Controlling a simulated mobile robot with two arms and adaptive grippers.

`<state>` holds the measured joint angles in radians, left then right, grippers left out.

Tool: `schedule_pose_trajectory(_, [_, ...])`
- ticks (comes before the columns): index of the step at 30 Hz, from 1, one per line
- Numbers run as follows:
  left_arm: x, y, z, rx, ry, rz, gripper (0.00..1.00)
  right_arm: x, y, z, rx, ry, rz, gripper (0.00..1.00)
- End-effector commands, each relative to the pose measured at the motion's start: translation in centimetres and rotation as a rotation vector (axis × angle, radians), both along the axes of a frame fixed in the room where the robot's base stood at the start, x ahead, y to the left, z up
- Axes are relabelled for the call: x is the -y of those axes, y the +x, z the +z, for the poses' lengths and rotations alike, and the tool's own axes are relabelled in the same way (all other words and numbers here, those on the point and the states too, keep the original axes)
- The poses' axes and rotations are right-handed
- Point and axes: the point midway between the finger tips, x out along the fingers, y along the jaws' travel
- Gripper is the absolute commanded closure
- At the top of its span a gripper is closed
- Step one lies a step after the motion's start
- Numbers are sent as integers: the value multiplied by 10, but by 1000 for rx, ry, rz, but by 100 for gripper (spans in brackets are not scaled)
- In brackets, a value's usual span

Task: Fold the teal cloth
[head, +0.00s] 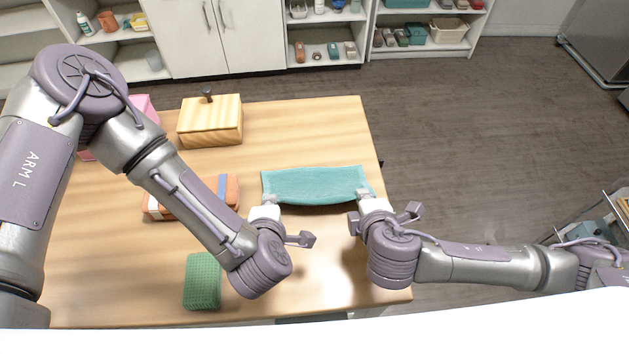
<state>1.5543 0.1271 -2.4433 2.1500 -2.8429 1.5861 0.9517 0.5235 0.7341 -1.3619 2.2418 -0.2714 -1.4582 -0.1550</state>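The teal cloth (316,184) is at the right part of the wooden table, spread as a wide strip between my two grippers. Its near edge sags a little in the middle. My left gripper (268,199) is at the cloth's near left corner. My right gripper (365,193) is at its near right corner. Both grippers meet the cloth's corners and appear closed on them, though the fingertips are small and partly hidden. I cannot tell how much of the cloth rests on the table.
The wooden table (320,125) also holds a lidded wooden box (210,125), an orange case with a blue band (163,201), a green textured block (202,282) and a pink object (146,107) partly behind my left arm. Shelves and cabinets (215,35) stand beyond. The table's far right is clear.

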Motion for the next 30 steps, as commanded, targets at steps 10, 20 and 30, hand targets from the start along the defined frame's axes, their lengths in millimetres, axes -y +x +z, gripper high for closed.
schedule_pose_trajectory(10, [-1,0,0,15,-1,1,100,0,-1,-1,13,-1,1,100])
schedule_pose_trajectory(20, [-1,-1,-1,14,-1,0,54,0,-1,-1,13,-1,1,54])
schedule_pose_trajectory(30, [-1,-1,9,14,-4,1,54,0,-2,9,14,1,2,54])
